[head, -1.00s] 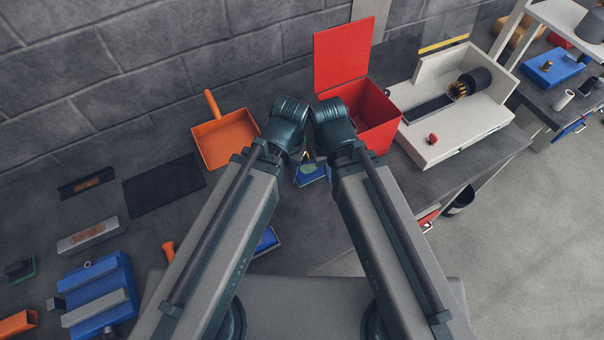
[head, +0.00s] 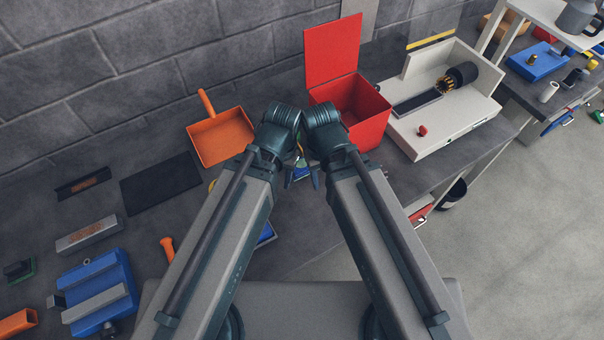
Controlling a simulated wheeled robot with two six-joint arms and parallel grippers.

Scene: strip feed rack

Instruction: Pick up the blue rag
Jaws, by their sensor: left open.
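A small blue patch with some green (head: 300,173) shows in the gap between my two arms. It may be the blue rag, but most of it is hidden by my wrists and fingers. My left gripper (head: 301,180) is open, pointing down over this patch; whether it touches the patch I cannot tell. My right arm's wrist (head: 325,117) is close beside the left one, and its jaws are not clear behind the arm.
An open red bin (head: 367,112) stands behind my right wrist, with a white machine (head: 440,125) to its right. An orange dustpan (head: 217,137), a black mat (head: 160,183) and a blue fixture (head: 97,290) lie to the left. A bare bench strip lies front right.

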